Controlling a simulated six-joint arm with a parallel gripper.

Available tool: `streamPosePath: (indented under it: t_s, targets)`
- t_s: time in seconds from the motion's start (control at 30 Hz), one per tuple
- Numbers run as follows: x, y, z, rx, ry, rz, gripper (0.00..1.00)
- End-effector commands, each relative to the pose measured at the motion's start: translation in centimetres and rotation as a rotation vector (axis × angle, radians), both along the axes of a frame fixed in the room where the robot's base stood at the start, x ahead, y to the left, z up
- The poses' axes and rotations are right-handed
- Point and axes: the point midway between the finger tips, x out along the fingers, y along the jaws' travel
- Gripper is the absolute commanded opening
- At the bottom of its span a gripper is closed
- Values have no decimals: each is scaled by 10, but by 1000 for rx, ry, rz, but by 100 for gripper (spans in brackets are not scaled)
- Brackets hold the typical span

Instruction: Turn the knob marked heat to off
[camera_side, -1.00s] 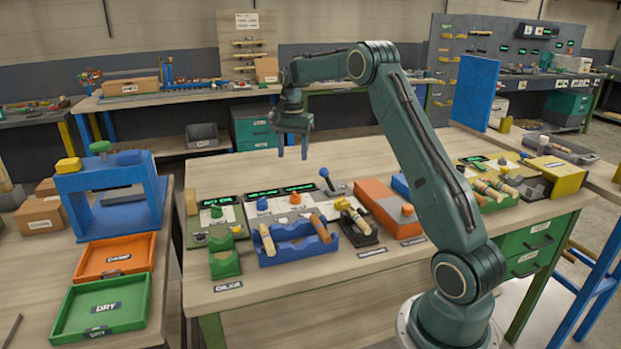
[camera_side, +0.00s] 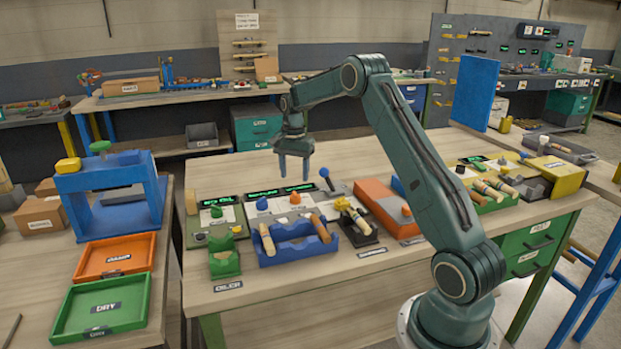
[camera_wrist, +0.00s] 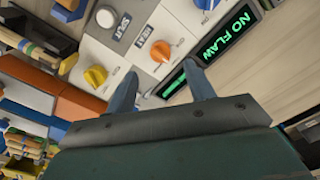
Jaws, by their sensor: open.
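An orange knob (camera_wrist: 160,51) stands on a pale control panel in the wrist view, with a small dark label beside it that seems to read heat. Its pointer direction is too small to tell for sure. In the side view an orange knob (camera_side: 295,198) sits on the pale panel in the middle of the bench. My gripper (camera_side: 294,174) hangs above and behind this panel, fingers pointing down. In the wrist view its two fingers (camera_wrist: 161,73) are apart, with nothing between them, and appear clear of the knob.
A yellow knob (camera_wrist: 95,75) stands near the orange one. A green display (camera_wrist: 240,30) reads NO FLAW. A blue-balled lever (camera_side: 325,173) rises right of the gripper. A blue rack (camera_side: 290,247) with wooden handles stands in front of the panel.

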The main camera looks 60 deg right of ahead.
Motion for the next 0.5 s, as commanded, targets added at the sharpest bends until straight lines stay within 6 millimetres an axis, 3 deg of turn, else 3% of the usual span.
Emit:
streamPosePath:
  t_s: [0.2,0.5]
  targets:
    - [0,0,-35,2,2,0,54]
    - [0,0,-69,1,1,0,54]
